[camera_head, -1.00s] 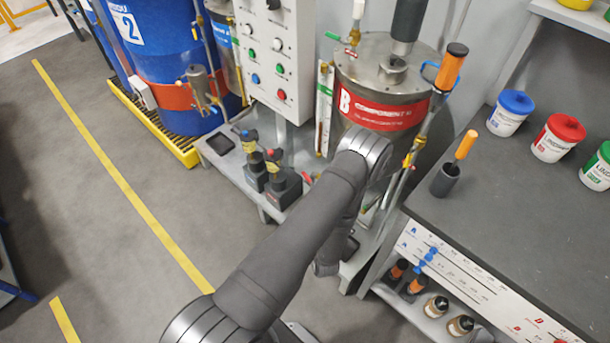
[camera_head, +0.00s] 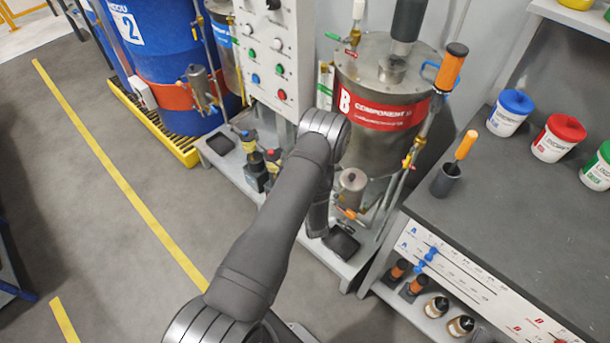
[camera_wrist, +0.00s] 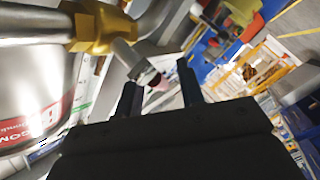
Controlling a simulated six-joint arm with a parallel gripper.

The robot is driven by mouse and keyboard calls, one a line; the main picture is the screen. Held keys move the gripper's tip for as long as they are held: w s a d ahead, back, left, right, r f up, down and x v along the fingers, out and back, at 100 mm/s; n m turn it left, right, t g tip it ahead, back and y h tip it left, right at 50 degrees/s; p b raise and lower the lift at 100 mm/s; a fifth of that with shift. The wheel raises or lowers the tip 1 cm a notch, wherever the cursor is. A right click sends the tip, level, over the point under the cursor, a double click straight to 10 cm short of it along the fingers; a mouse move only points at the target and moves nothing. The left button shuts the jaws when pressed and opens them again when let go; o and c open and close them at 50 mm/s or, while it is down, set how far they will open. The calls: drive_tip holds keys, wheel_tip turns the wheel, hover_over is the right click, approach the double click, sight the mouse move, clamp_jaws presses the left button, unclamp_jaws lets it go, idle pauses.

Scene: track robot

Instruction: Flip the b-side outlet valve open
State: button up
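The B tank (camera_head: 375,140), steel with a red "COMPONENT B" label, stands at the back centre in the head view. Below it are a small steel pot (camera_head: 352,183) and an orange-red lever (camera_head: 350,213), beside the pipework; I cannot tell for sure that this is the outlet valve's lever. In the wrist view the tank (camera_wrist: 35,85) is at left, with a brass fitting (camera_wrist: 100,28) and a grey spout with a dark red tip. My gripper (camera_wrist: 156,77) is open, its dark fingers apart; the tip shows in the gap, no grip visible. My arm hides the gripper in the head view.
A control panel (camera_head: 275,55) stands left of the tank, with pumps (camera_head: 255,170) at its foot. A black tray (camera_head: 341,242) lies below the small pot. A workbench (camera_head: 500,210) with jars is at right. The floor at left is clear.

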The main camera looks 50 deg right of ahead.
clamp_jaws()
drive_tip(key=shift+w+f+n+g, duration=0.15)
drive_tip(key=shift+f+n+g, duration=0.25)
drive_tip(key=shift+g, duration=0.2)
unclamp_jaws()
drive_tip(key=v, duration=1.7)
drive_tip(key=shift+s+r, duration=0.3)
drive_tip(key=shift+d, duration=0.1)
